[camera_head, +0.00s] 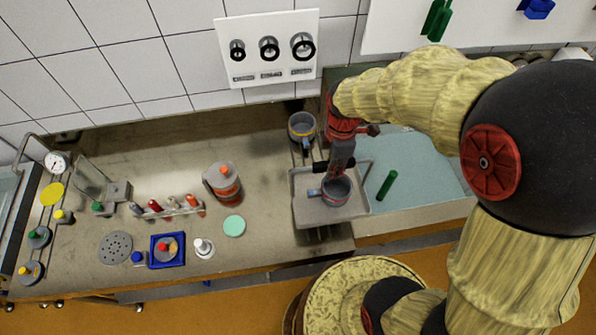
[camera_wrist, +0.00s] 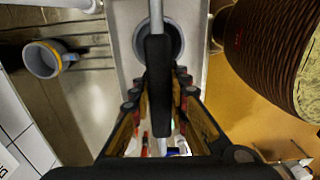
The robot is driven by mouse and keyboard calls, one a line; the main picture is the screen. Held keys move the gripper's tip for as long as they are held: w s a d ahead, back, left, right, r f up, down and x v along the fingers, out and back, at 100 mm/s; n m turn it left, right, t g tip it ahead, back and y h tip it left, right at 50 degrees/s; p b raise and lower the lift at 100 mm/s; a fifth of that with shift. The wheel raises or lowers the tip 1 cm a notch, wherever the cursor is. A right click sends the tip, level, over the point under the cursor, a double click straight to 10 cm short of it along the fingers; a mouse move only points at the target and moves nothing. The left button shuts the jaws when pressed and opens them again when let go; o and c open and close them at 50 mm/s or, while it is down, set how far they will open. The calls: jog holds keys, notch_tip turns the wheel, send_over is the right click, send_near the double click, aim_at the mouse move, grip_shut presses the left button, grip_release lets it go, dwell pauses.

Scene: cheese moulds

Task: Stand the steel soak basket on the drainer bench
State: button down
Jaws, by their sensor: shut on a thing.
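The steel soak basket (camera_head: 302,210) is a grey, tray-like box with a bar handle, over the drainer bench (camera_head: 322,238) left of the water basin. My gripper (camera_head: 340,163) is shut on the black sleeve of the handle (camera_wrist: 158,65), which runs between the fingers in the wrist view (camera_wrist: 160,88). A grey, round mould (camera_head: 336,190) sits inside the basket, partly hidden by my gripper. The basket looks level. I cannot tell whether its underside touches the bench. Drainer grooves (camera_wrist: 92,58) show beside it in the wrist view.
A grey mug with a yellow band (camera_head: 302,127) stands close behind the basket. The light-blue basin (camera_head: 415,160) with a green stick (camera_head: 387,185) is to the right. An orange-topped jar (camera_head: 223,182) and a mint disc (camera_head: 234,226) lie left.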

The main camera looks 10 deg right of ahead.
jog(key=w+a+f, duration=0.3)
jog(key=a, duration=0.2)
jog(key=p, duration=0.2)
send_over(301, 186)
jog(key=shift+f, duration=3.95)
jog(key=shift+s, duration=0.1)
jog(key=shift+f, duration=0.2)
jog(key=c, duration=1.7)
grip_release()
jog(key=shift+r, duration=0.15)
